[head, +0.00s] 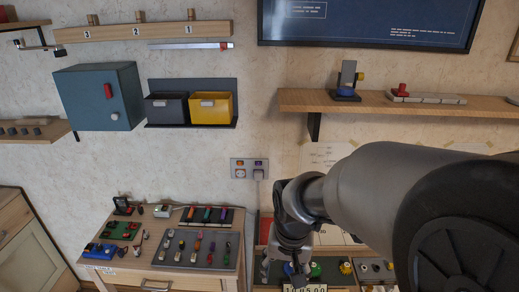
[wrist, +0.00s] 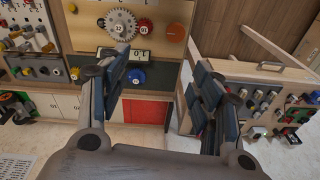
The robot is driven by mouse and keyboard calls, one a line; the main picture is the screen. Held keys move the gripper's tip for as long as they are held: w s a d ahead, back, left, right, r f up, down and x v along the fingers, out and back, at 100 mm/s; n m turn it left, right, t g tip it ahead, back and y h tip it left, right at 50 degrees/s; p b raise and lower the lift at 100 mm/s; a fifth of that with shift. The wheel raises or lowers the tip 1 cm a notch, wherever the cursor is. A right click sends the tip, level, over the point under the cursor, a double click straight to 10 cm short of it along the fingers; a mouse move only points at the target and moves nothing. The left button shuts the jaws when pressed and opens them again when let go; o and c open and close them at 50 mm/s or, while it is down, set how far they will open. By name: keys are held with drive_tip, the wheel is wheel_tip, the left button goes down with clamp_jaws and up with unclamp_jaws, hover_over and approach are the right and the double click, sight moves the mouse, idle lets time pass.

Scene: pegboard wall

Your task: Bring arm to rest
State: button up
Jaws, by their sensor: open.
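My gripper (wrist: 160,95) is open in the wrist view, its two dark fingers spread wide with nothing between them. In the head view my arm comes in from the right, and my gripper (head: 291,262) hangs low in front of a panel with coloured knobs and a counter. The arm hides part of that panel. I cannot tell in the head view whether the fingers touch it.
A workbench (head: 150,272) with several small parts stands at lower left. A blue cabinet (head: 98,97), dark and yellow bins (head: 211,107) and a wooden shelf (head: 420,107) are on the wall.

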drive_tip(key=s+d+r+n+t, duration=0.1)
drive_tip(key=s+d+r, duration=0.3)
drive_tip(key=s, duration=0.4)
drive_tip(key=s+d+r+t, duration=0.2)
drive_tip(key=s+d+r, duration=0.2)
drive_tip(key=s+r, duration=0.3)
drive_tip(key=shift+s+r+n, duration=0.15)
drive_tip(key=shift+s+n, duration=0.25)
drive_tip(key=shift+s, duration=0.6)
drive_tip(key=shift+d, duration=0.1)
idle(0.3)
